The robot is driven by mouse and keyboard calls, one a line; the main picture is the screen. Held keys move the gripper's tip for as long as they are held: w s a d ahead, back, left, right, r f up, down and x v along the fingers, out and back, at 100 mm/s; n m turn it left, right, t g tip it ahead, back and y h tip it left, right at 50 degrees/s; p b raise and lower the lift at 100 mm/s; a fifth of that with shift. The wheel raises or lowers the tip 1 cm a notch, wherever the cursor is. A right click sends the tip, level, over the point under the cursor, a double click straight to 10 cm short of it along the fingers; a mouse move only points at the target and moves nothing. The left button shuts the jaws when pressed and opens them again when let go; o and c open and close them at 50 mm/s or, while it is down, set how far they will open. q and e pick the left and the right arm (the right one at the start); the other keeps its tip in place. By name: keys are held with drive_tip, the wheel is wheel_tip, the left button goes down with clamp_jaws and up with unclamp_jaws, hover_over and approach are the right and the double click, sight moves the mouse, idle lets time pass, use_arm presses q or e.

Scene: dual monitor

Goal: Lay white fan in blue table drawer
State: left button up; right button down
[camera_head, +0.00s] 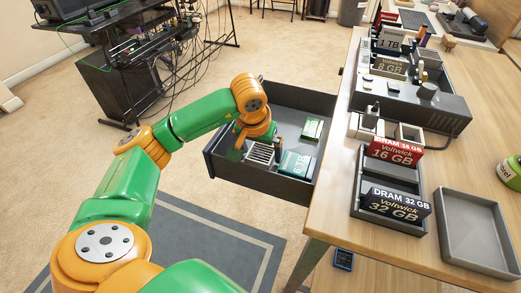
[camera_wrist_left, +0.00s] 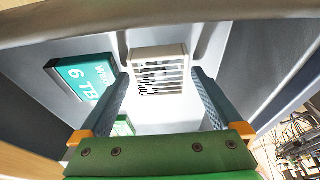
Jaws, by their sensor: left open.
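The white fan (camera_head: 260,154), a small white box with a slatted grille, is inside the pulled-out dark blue-grey drawer (camera_head: 232,174) of the wooden table. My left gripper (camera_head: 260,146) is down in the drawer at the fan, partly hiding it. In the left wrist view the fan (camera_wrist_left: 158,52) shows between and beyond the two open fingers (camera_wrist_left: 161,88). The jaws are open and not closed on it; whether a finger touches it, I cannot tell. My right gripper is in neither view.
A teal 6 TB box (camera_head: 295,164) and a green box (camera_head: 312,128) share the drawer. The tabletop (camera_head: 342,128) on the right carries DRAM boxes (camera_head: 394,152), trays and an empty grey tray (camera_head: 473,230). A black desk with cables (camera_head: 125,85) stands at the upper left.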

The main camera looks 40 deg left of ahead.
use_arm(q)
drive_tip(key=p+v, duration=0.2)
drive_tip(key=v, duration=1)
drive_tip(key=shift+p, duration=0.4)
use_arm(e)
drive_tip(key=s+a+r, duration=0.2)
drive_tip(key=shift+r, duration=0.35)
use_arm(q)
drive_tip(key=shift+w, duration=0.1)
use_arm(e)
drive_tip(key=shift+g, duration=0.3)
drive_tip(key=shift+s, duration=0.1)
